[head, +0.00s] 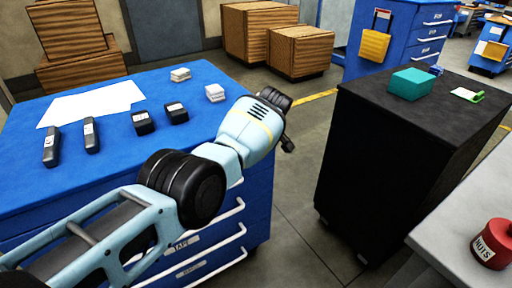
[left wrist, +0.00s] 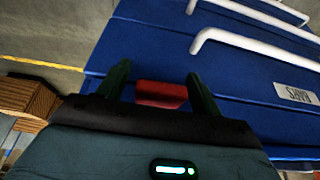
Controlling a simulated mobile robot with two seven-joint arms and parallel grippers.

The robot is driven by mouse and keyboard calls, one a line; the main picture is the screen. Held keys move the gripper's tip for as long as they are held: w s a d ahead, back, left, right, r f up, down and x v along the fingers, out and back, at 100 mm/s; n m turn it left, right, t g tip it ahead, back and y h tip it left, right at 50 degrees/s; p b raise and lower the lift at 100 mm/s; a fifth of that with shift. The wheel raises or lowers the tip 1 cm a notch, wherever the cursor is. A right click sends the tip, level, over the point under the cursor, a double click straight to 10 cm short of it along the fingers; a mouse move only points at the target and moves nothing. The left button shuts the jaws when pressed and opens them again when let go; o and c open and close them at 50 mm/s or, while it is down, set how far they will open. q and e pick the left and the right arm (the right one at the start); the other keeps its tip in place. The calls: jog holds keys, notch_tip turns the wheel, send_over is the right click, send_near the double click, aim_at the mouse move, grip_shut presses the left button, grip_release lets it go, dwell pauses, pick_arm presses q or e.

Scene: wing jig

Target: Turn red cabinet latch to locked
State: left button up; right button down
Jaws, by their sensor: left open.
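The red latch (left wrist: 162,94) is a small red block on the blue cabinet (left wrist: 150,45), in the left wrist view. It lies crosswise in that picture, between the fingers of my left gripper (left wrist: 156,72). The fingers are open, one on each side of it, with a gap at least on the left. I cannot tell whether either finger touches it. In the head view my left gripper (head: 287,122) is at the right side of the blue cabinet (head: 205,72), and the latch is hidden. My right gripper is not in view.
White drawer handles (left wrist: 250,48) stick out from the cabinet near the gripper. Papers (head: 90,102) and several small boxes lie on its top. A black cabinet (head: 400,160) with a teal box (head: 411,81) stands to the right, with open floor (head: 305,195) between.

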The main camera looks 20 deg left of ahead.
pick_arm(q)
jog(key=p+v, duration=0.4)
jog(key=v, duration=0.3)
jog(key=shift+r, duration=0.4)
dwell(0.3)
